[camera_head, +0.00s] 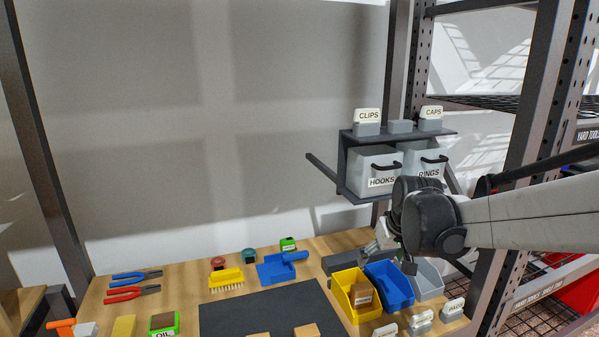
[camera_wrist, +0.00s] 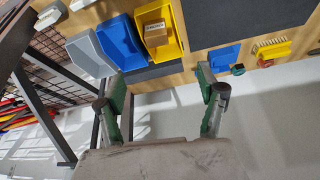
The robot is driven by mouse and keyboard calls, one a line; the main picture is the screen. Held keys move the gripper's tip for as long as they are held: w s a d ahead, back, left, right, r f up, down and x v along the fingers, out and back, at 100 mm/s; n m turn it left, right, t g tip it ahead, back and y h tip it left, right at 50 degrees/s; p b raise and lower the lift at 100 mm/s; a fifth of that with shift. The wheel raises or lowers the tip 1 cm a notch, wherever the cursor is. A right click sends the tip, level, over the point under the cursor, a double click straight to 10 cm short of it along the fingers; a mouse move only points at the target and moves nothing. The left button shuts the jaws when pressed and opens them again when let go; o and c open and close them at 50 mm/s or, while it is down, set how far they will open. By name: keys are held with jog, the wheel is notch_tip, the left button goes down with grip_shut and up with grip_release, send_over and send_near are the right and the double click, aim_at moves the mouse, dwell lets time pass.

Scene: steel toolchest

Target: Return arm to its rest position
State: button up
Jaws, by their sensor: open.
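My gripper (camera_wrist: 162,86) is open, with two green-padded fingers spread apart and nothing between them. In the head view my arm comes in from the right, and its dark wrist hangs above the back of the workbench (camera_head: 190,305), over the bins. The fingers are largely hidden there. In the wrist view the gap between the fingers shows the bench edge and the pale wall and floor.
Below my wrist stand a yellow bin (camera_head: 345,284) holding a brown box (camera_head: 361,295), a blue bin (camera_head: 392,288) and a grey bin (camera_head: 428,280). A shelf (camera_head: 345,158) with HOOKS and RINGS drawers is close behind. A rack post (camera_head: 527,125) stands right. The dark mat (camera_head: 262,312) is mostly clear.

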jog(key=s+r+m+t, duration=0.1)
jog(key=s+r+t, duration=0.1)
jog(key=s, duration=2.4)
jog(key=shift+a+r+m+h, duration=0.3)
jog(key=shift+r+m, duration=0.1)
jog(key=shift+r, duration=0.1)
